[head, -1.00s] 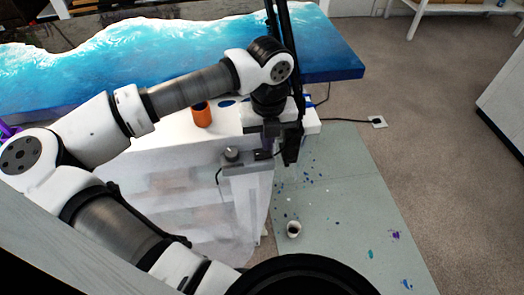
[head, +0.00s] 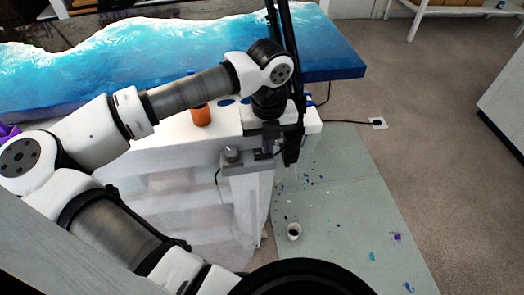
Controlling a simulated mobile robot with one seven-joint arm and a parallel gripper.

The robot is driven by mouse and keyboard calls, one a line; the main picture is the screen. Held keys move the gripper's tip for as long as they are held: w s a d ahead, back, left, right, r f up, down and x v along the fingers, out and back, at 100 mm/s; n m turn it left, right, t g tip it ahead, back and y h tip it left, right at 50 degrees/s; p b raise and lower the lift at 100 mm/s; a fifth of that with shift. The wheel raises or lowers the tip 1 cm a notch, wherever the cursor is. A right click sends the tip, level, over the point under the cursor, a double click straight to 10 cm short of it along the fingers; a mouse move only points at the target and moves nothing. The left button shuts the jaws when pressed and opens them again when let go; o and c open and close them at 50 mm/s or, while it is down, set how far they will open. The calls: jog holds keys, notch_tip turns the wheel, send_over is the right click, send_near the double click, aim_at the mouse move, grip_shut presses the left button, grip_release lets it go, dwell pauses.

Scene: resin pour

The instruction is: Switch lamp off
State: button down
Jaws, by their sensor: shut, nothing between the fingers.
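A tall dark stand (head: 287,40), which looks like part of the lamp, rises beside the blue slab at the right. Its lamp head is out of the picture, and I cannot make out a switch. My gripper (head: 267,151) points down at the right end of the white-covered bench, left of the stand's lower black part. It is small and partly covered by my wrist. It looks shut, with nothing held. I cannot tell whether it touches the grey bracket (head: 240,168) just below it.
The blue resin slab (head: 130,62) lies behind my arm. An orange cup (head: 201,115) stands on the white bench (head: 180,160). A small cup (head: 294,232) stands on the paint-spotted floor mat (head: 335,200). A cable runs to a floor socket (head: 378,123).

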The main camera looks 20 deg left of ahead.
jog(key=shift+f, duration=0.15)
jog(key=shift+r+p, duration=1.2)
jog(key=shift+r, duration=2.4)
